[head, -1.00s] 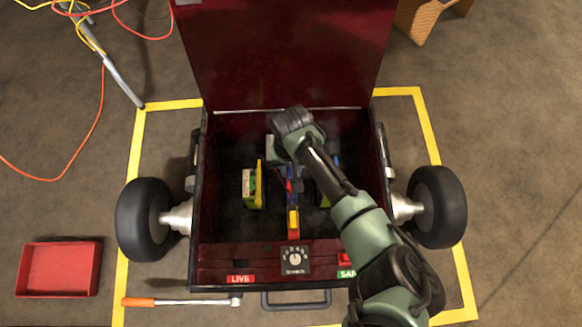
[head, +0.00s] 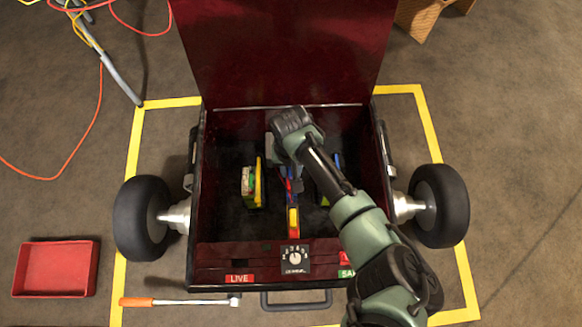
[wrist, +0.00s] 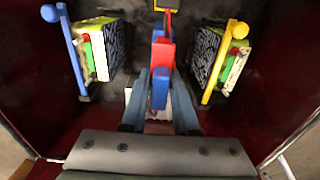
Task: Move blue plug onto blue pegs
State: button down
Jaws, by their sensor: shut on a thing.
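My gripper (wrist: 160,100) is inside the open dark red box, over its middle row. Its two blue-grey fingers are shut on a blue block, which I take to be the blue plug (wrist: 160,89), between the fingertips in the wrist view. A red block (wrist: 160,56) is just beyond it, and whether they touch is unclear. In the head view my wrist (head: 294,130) covers much of this area, with red, blue and yellow pieces (head: 293,217) showing below it. I cannot make out the blue pegs. A blue bar with a round knob (wrist: 72,50) stands at left in the wrist view.
A yellow bar (wrist: 222,60) stands on the right in the wrist view. Boards (wrist: 100,50) stand upright beside both bars. The box walls (head: 203,150) and raised lid (head: 280,50) surround the work area. A dial (head: 295,257) is on the front panel.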

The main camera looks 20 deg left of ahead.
jog(key=shift+f+b, duration=0.65)
jog(key=shift+f, duration=0.15)
jog(key=c, duration=0.6)
grip_release()
notch_tip(320, 180, up, 13)
jog(key=p, duration=0.7)
jog(key=shift+p, duration=0.3)
